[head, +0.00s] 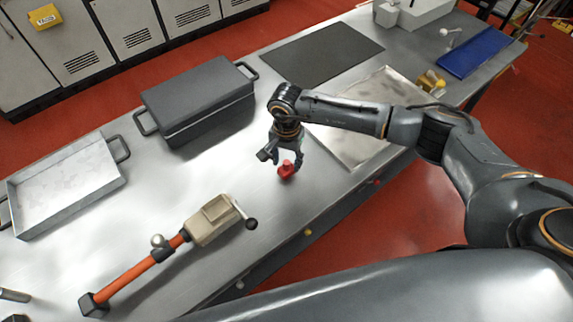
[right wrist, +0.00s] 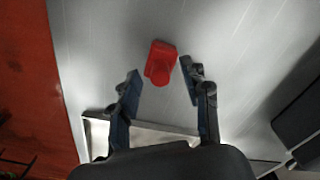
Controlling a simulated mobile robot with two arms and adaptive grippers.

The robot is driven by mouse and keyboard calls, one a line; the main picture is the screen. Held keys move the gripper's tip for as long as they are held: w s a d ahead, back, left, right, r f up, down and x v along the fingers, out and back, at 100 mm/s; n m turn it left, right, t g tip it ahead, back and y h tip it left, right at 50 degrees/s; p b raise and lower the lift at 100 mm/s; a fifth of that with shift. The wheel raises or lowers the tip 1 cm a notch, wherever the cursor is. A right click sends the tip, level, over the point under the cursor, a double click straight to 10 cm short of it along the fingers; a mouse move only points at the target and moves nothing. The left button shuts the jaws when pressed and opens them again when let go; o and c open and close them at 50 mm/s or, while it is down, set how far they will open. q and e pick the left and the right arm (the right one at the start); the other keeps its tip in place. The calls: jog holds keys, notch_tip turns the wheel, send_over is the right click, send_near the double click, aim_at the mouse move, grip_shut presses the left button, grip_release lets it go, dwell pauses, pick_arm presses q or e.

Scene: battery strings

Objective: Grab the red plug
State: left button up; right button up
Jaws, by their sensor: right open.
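The red plug (head: 286,169) stands on the metal table near its front edge, in the middle of the head view. In the right wrist view the red plug (right wrist: 161,63) lies just beyond and between the fingertips. My right gripper (head: 284,164) is above and around the plug's far side in the head view. Its two fingers (right wrist: 160,80) are spread, with gaps between them and the plug. I cannot tell from these views how high the fingertips are above the table. My left gripper is not in view.
A dark lidded box (head: 198,105) and a grey tray (head: 66,185) are at the left. A beige and orange tool (head: 213,220) lies in front. A flat metal tray (head: 365,145) sits under my right arm. A black mat (head: 322,52) is behind. Bare table surrounds the plug.

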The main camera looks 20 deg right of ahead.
jog(key=shift+f, duration=0.55)
grip_shut()
